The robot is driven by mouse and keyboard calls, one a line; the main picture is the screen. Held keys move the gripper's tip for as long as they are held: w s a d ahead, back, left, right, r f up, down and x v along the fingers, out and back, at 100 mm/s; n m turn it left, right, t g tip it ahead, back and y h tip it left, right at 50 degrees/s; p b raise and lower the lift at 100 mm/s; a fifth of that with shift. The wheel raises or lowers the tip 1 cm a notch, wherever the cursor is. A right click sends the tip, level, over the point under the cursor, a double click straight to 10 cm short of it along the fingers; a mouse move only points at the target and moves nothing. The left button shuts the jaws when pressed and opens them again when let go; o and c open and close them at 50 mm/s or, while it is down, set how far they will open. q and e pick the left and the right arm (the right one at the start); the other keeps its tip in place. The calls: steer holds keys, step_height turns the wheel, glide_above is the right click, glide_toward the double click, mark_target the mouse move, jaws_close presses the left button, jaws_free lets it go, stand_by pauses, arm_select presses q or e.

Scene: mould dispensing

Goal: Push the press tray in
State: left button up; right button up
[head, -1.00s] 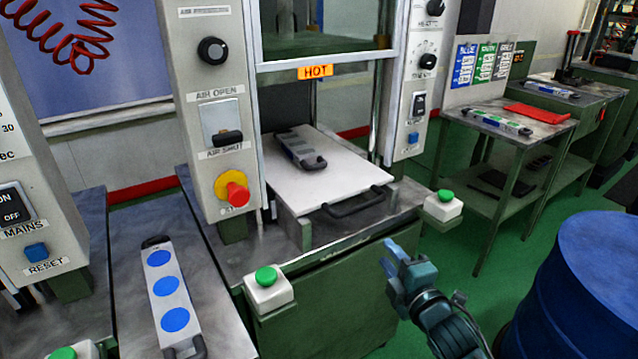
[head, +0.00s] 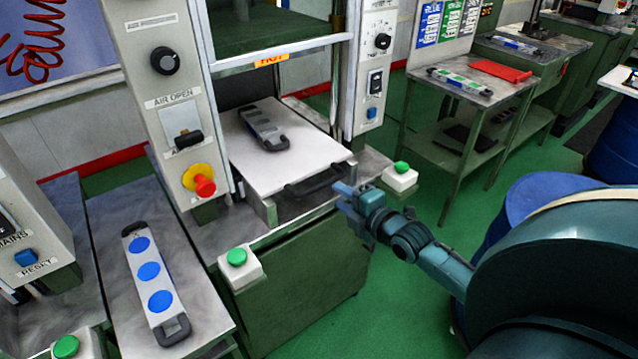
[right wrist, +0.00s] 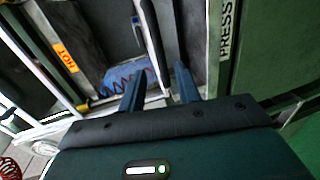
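The white press tray (head: 300,158) sticks out of the press below the orange HOT label, with a dark handle (head: 318,181) on its front edge. A grey mould (head: 264,124) with dark end handles lies on the tray. My right gripper (head: 342,192) is at the right end of the tray handle, very close to it; I cannot tell whether it touches. In the right wrist view my right gripper (right wrist: 159,72) has its two fingers apart, with nothing clearly held between them. My left gripper is not in view.
Green buttons on white boxes stand at the press table's front left (head: 238,262) and right (head: 400,178). A mould with blue discs (head: 152,282) lies on the left table. A blue drum (head: 530,212) stands at right, partly behind my arm.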

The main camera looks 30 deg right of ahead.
mark_target(324, 186)
steer(key=x, duration=0.8)
steer(key=shift+w+a, duration=0.1)
steer(key=shift+w, duration=0.15)
steer(key=shift+c, duration=0.3)
jaws_close()
